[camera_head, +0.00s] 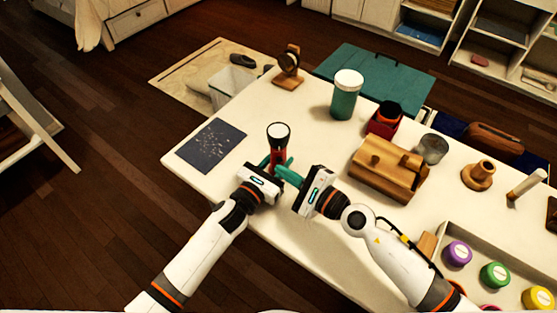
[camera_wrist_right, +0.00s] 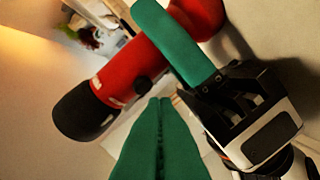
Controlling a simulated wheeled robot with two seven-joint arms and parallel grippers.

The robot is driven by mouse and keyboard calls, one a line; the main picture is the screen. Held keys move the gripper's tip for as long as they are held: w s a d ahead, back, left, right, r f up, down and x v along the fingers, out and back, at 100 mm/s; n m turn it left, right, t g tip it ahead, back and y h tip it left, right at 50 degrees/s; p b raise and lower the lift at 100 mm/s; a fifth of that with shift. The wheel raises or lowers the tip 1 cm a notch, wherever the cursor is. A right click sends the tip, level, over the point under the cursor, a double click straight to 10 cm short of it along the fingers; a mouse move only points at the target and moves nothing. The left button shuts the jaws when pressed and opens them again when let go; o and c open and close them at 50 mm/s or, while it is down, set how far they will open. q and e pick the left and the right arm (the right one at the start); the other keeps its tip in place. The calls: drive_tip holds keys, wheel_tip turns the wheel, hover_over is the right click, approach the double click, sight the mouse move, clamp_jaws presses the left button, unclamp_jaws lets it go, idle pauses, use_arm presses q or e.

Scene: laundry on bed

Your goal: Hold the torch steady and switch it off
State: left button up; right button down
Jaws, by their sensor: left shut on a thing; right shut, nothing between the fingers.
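The red and black torch (camera_head: 278,144) stands roughly upright over the white table near its front left edge, its pale lens end up. My left gripper (camera_head: 267,164) is shut on the torch; in the right wrist view one of its green fingers crosses the red body of the torch (camera_wrist_right: 122,72). A small black button (camera_wrist_right: 142,85) shows on the side of the torch. My right gripper (camera_head: 280,170) is shut and empty, its green fingertips (camera_wrist_right: 163,104) pointing at the torch close to the button. I cannot tell whether they touch it, or whether the torch is lit.
A dark speckled sheet (camera_head: 211,145) lies left of the torch. A teal jar (camera_head: 345,100), a red container (camera_head: 384,120) and a wooden box (camera_head: 390,168) stand to the right. A tray (camera_head: 484,234) with coloured-lid pots is at the front right. The table between torch and jar is clear.

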drive_tip(key=shift+s, duration=0.15)
drive_tip(key=shift+s+d, duration=0.2)
drive_tip(key=shift+s, duration=2.7)
use_arm(q)
drive_tip(key=o, duration=1.2)
drive_tip(key=shift+s+a, duration=0.1)
